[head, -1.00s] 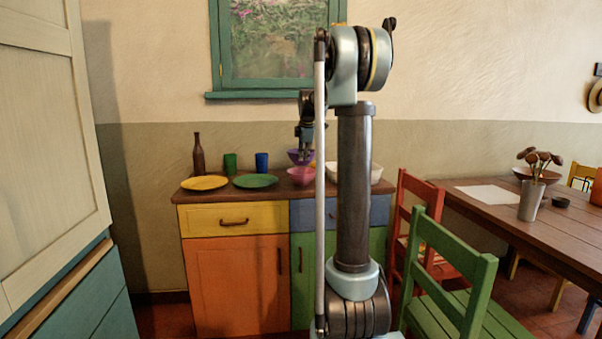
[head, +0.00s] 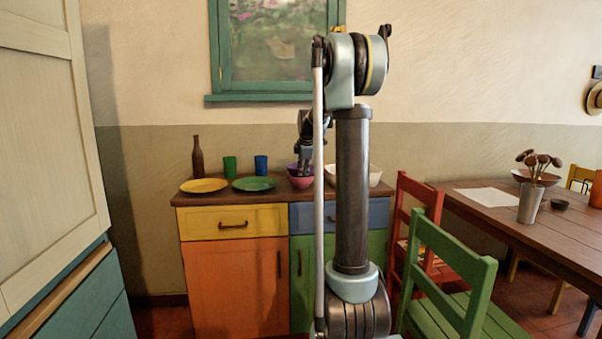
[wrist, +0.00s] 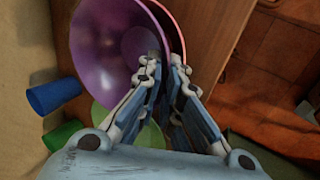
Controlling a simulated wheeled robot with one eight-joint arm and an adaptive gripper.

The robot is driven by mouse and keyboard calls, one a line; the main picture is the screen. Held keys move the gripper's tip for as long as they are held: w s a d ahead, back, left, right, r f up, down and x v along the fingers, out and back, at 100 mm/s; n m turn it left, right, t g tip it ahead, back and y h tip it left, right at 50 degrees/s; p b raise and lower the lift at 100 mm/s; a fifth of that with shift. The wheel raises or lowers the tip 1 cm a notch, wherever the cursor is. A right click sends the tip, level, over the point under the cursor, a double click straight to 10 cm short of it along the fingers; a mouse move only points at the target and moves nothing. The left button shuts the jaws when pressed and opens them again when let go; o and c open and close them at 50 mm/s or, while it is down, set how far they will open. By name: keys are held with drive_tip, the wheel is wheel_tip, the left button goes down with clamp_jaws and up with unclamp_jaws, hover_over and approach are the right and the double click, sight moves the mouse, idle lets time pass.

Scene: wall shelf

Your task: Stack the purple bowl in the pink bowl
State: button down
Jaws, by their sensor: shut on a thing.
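The purple bowl (head: 291,168) is at the pink bowl's (head: 300,182) opening on the cabinet top, its rim showing just above the pink one. In the wrist view the purple bowl (wrist: 103,48) fills the upper left, with a pink rim (wrist: 177,28) close along its right side. My gripper (head: 305,171) reaches down to the bowls from above. In the wrist view its fingers (wrist: 160,72) are closed on the purple bowl's near rim. Whether the purple bowl rests fully on the pink bowl's inside is hidden.
Left of the bowls are a blue cup (head: 261,165), a green cup (head: 229,166), a green plate (head: 254,184), a yellow plate (head: 203,186) and a brown bottle (head: 197,158). A white container (head: 374,175) stands close on the right, partly behind my arm.

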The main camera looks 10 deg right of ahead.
drive_tip(key=shift+s+f, duration=0.1)
drive_tip(key=shift+f, duration=0.25)
drive_tip(key=c, duration=1.8)
unclamp_jaws()
drive_tip(key=shift+f, duration=0.15)
drive_tip(key=shift+r, duration=0.35)
drive_tip(key=v, duration=1.3)
drive_tip(key=s+f+m+g, duration=0.1)
drive_tip(key=s+f+m, duration=0.35)
drive_tip(key=s, duration=0.75)
drive_tip(key=s+f+m+g, duration=0.1)
drive_tip(key=s+f+m, duration=0.4)
drive_tip(key=s, duration=0.7)
drive_tip(key=s+f+m, duration=0.2)
drive_tip(key=s+f, duration=0.4)
drive_tip(key=s, duration=0.1)
drive_tip(key=s+f+m, duration=0.3)
drive_tip(key=s+f, duration=0.4)
drive_tip(key=s+a+f+m+g, duration=0.1)
drive_tip(key=s+f+m, duration=0.2)
drive_tip(key=s+f, duration=0.4)
drive_tip(key=shift+s+f+m, duration=0.1)
drive_tip(key=shift+s+m, duration=0.15)
drive_tip(key=shift+s, duration=0.3)
